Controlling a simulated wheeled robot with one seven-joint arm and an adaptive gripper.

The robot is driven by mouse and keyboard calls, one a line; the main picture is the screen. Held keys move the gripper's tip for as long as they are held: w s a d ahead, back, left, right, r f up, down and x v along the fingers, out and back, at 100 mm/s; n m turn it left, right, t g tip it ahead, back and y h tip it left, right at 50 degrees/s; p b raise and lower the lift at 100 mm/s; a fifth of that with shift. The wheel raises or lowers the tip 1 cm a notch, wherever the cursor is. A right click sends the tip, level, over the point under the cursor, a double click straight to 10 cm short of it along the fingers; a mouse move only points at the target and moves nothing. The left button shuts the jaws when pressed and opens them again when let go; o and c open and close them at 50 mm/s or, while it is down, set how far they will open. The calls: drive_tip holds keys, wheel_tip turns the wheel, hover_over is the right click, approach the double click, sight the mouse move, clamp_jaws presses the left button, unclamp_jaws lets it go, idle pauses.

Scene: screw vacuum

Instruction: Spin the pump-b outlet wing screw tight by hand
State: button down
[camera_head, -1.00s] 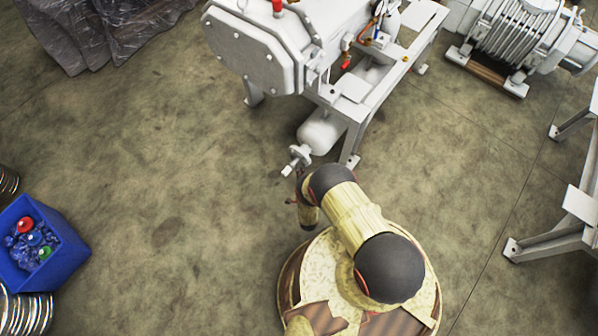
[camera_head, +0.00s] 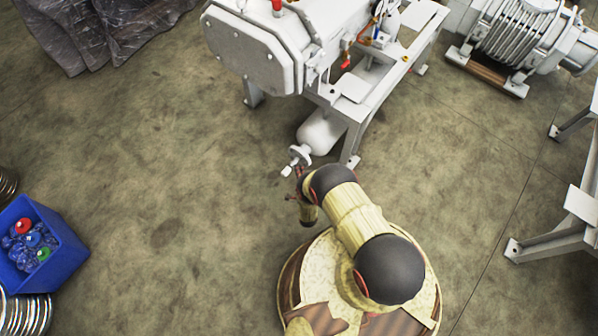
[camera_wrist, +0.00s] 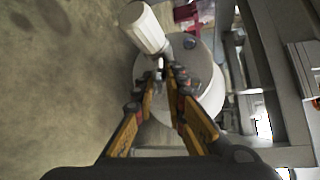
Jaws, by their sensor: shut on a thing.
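In the head view, a white outlet fitting (camera_head: 299,156) sticks out from the white rounded vessel (camera_head: 321,133) under the pump. A white ribbed cylinder (camera_wrist: 145,27) stands just beyond the tips.
The grey pump body (camera_head: 262,50) and its white frame (camera_head: 352,160) stand behind the fitting. A blue bin (camera_head: 62,255) of small coloured parts is at the left. Another white frame (camera_head: 560,240) stands at the right. The floor left of my arm is clear.

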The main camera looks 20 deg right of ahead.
drive_tip(key=shift+m+g+y+p, duration=0.3)
drive_tip(key=shift+g+p, duration=0.1)
drive_tip(key=shift+p, duration=0.1)
drive_tip(key=shift+s+f+m+g, duration=0.15)
drive_tip(key=shift+m+g, duration=0.25)
drive_tip(key=c, duration=2)
unclamp_jaws()
drive_tip(key=shift+c, duration=0.2)
drive_tip(key=v, duration=1.2)
drive_tip(key=shift+d, duration=0.15)
